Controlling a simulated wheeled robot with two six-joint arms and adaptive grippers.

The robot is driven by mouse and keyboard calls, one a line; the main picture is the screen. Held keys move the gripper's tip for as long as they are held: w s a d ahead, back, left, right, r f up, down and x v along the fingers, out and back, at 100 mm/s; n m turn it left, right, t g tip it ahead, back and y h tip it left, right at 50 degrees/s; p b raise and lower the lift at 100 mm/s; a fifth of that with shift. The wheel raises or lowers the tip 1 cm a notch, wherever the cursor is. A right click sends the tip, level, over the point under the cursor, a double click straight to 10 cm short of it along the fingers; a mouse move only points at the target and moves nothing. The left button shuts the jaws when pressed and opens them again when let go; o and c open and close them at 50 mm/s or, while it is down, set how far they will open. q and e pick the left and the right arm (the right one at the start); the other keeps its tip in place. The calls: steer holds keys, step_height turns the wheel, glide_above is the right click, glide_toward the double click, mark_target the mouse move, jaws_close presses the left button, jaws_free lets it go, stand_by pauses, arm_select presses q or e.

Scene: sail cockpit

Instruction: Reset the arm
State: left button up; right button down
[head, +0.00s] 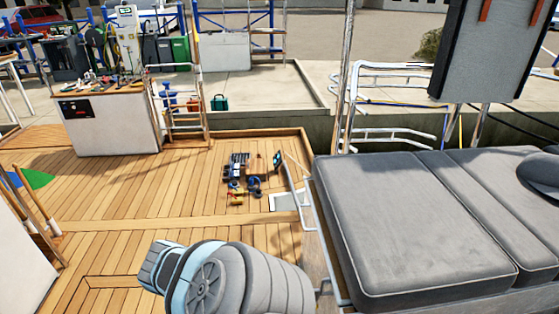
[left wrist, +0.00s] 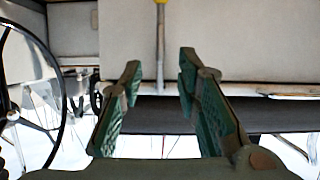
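My left gripper (left wrist: 160,65) shows in the left wrist view. Its two green-padded fingers stand wide apart, and nothing is between them. A pale panel and a thin upright rod (left wrist: 160,45) with a yellow top lie beyond the fingers; I cannot tell how far off. Neither gripper can be made out in the head view. My right gripper is not in any view. The only thing the task names is the arm.
A dark wheel (left wrist: 57,75) stands left of my left gripper. In the head view, grey cushions (head: 420,230) fill the right. A cabinet (head: 110,125) holding tools stands back left. Small blue and dark items (head: 237,172) lie on the wooden deck (head: 130,205), which is otherwise largely clear.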

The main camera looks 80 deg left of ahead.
arm_select(q)
steer(key=shift+s+a+r, duration=0.1)
steer(key=shift+s+r, duration=0.1)
steer(key=shift+s, duration=0.25)
